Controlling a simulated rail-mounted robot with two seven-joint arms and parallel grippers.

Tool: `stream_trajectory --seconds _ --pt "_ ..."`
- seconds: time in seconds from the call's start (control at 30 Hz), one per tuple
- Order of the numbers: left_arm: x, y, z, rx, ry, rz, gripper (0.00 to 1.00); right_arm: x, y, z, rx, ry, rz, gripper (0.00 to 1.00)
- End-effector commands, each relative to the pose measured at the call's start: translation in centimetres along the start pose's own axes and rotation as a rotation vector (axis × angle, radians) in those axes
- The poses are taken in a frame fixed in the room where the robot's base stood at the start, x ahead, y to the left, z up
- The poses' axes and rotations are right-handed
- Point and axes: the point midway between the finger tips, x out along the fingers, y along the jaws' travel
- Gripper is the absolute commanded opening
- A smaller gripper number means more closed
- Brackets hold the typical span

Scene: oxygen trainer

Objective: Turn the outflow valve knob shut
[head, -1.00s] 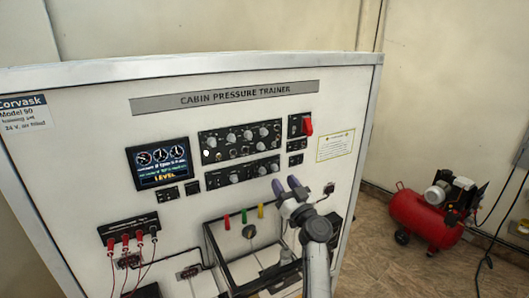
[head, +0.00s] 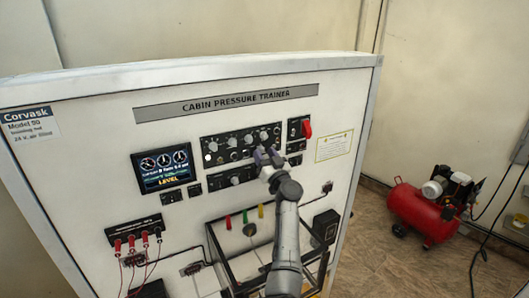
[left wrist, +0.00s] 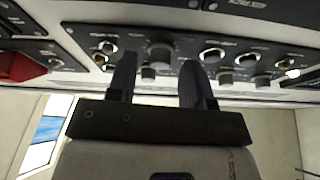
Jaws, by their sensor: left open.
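The trainer's upper knob panel (head: 240,143) carries a row of grey knobs, and a smaller knob panel (head: 230,179) sits below it. Their labels are too small to read, so I cannot tell by label which is the outflow valve knob. My left gripper (head: 267,155) is open in front of the right part of these panels and hides part of them. My right gripper is not in view.
A red switch (head: 307,129) is right of the panels, and a lit display (head: 162,167) is to the left. A red compressor (head: 422,213) stands on the floor at right.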

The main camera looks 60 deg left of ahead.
Motion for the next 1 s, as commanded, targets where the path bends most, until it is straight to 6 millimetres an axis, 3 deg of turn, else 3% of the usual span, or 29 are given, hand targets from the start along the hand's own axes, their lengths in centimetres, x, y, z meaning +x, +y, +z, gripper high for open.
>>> stream_trajectory --seconds 0.4,0.87,1.0 --pt "0.47 0.01 0.03 0.0 0.0 0.001 0.46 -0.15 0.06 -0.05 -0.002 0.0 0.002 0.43" --pt "0.45 0.01 0.03 0.0 0.0 0.001 0.02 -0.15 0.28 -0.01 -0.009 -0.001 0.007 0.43" --pt "0.44 0.01 0.04 -0.001 0.0 0.0 0.0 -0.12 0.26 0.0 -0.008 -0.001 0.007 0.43"
